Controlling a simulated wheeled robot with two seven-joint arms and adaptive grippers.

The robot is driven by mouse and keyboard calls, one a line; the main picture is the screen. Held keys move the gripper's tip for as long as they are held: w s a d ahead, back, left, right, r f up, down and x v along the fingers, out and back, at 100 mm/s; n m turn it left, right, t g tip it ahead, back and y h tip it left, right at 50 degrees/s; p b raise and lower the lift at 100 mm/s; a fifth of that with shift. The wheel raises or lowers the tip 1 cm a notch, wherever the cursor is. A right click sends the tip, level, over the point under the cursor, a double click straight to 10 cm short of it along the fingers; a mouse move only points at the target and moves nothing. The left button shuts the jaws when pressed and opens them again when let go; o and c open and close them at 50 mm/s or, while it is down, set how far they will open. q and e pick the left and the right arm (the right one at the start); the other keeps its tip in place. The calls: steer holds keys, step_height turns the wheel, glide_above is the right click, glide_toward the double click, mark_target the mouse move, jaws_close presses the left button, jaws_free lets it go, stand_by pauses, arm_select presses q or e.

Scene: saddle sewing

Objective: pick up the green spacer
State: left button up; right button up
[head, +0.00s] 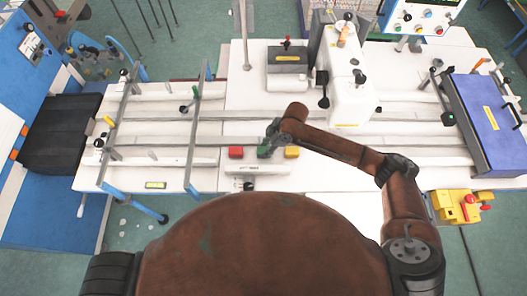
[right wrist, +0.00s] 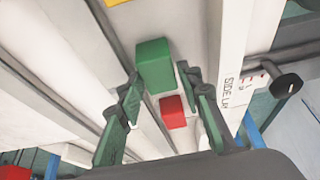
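The green spacer (right wrist: 155,62) is a small upright-looking block at the middle top of the right wrist view. My right gripper (right wrist: 159,82) is open, with its dark green fingers on either side of the spacer's near part. A narrow gap shows at the right finger; I cannot tell whether the left finger touches. In the head view my right gripper (head: 267,147) is over the white table between the red and yellow blocks and largely hides the spacer. My left gripper is not in view.
A red block (head: 235,152) lies left of my right gripper and a yellow block (head: 292,152) right of it. Pale rails (head: 205,141) run across the table. A white sewing machine (head: 347,80) stands behind and a blue box (head: 488,120) at the right.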

steer(key=shift+x, duration=1)
steer(key=shift+w, duration=0.1)
steer(key=c, duration=0.9)
steer(key=shift+o, duration=0.2)
steer(key=shift+r, duration=0.15)
